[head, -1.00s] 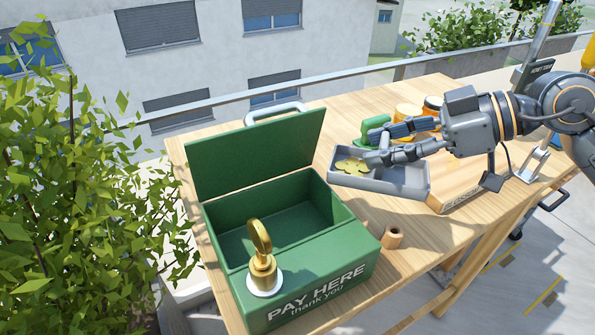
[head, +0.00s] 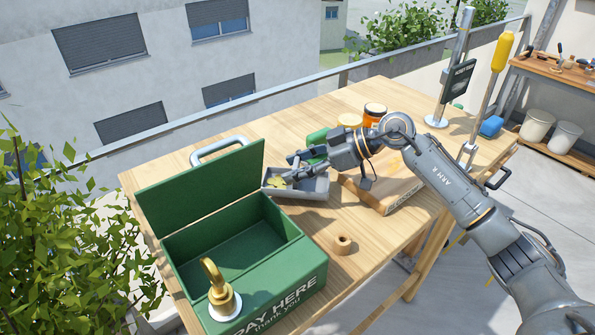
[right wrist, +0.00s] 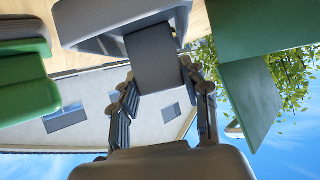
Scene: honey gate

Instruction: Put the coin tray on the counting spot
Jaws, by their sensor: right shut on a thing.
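The grey coin tray (head: 308,189) holds several gold coins (head: 279,183) and sits between the green box and the wooden board in the head view. My right gripper (head: 292,170) is shut on the tray, and its fingers hide part of it. In the right wrist view the tray (right wrist: 95,22) shows at the top, with a grey tab (right wrist: 155,58) of it between my fingers. I cannot tell whether the tray touches the table. A wooden board (head: 388,190) with partly legible lettering on its front edge lies right of the tray. My left gripper is not in view.
The green pay box (head: 290,285) stands open at the front left, its raised lid (head: 200,187) close to the tray. A small wooden ring (head: 341,244) lies in front. Jars (head: 375,114) and a green object (head: 317,139) stand behind my gripper. Bare tabletop shows around the ring.

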